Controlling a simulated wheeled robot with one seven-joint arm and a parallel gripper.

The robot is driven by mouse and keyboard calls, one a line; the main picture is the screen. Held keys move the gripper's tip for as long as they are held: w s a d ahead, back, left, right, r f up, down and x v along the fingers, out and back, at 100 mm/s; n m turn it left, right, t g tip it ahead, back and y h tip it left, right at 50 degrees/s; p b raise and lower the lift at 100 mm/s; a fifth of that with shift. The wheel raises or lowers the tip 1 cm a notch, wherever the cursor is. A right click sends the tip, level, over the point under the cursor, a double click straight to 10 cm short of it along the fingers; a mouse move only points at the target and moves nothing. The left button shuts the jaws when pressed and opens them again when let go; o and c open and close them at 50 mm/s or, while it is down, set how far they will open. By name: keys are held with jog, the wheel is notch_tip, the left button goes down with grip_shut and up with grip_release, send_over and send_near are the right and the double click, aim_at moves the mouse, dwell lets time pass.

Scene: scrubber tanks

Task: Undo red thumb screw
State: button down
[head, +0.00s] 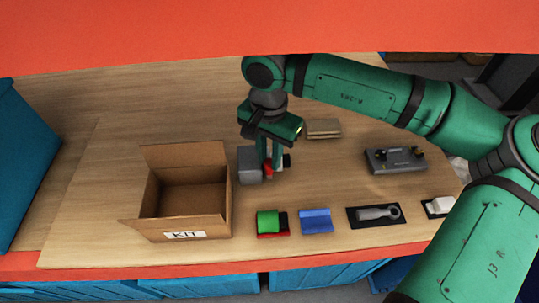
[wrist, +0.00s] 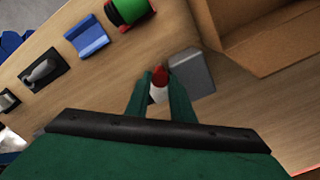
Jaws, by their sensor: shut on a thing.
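The red thumb screw (head: 267,171) shows between my fingers, beside a grey block (head: 249,165) on the wooden table. In the wrist view the red thumb screw (wrist: 160,74) has a white part behind it, and the grey block (wrist: 191,72) is just to its right. My gripper (head: 270,164) points down and is shut on the red thumb screw. In the wrist view the two green fingers of my gripper (wrist: 158,88) stand on either side of it. The fingers hide part of the screw, so I cannot tell how far it sits in the block.
An open cardboard box (head: 180,226) marked KIT stands left of the block. In front are a green roll (head: 267,222), a blue holder (head: 316,220) and a grey tool (head: 378,213) on a black mat. A grey device (head: 396,160) lies right, and a tan block (head: 323,128) behind.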

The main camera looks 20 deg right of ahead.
aim_at(269, 162)
jog(key=shift+n, duration=2.2)
jog(key=c, duration=1.5)
grip_release()
jog(key=shift+c, duration=0.2)
notch_tip(269, 162, up, 11)
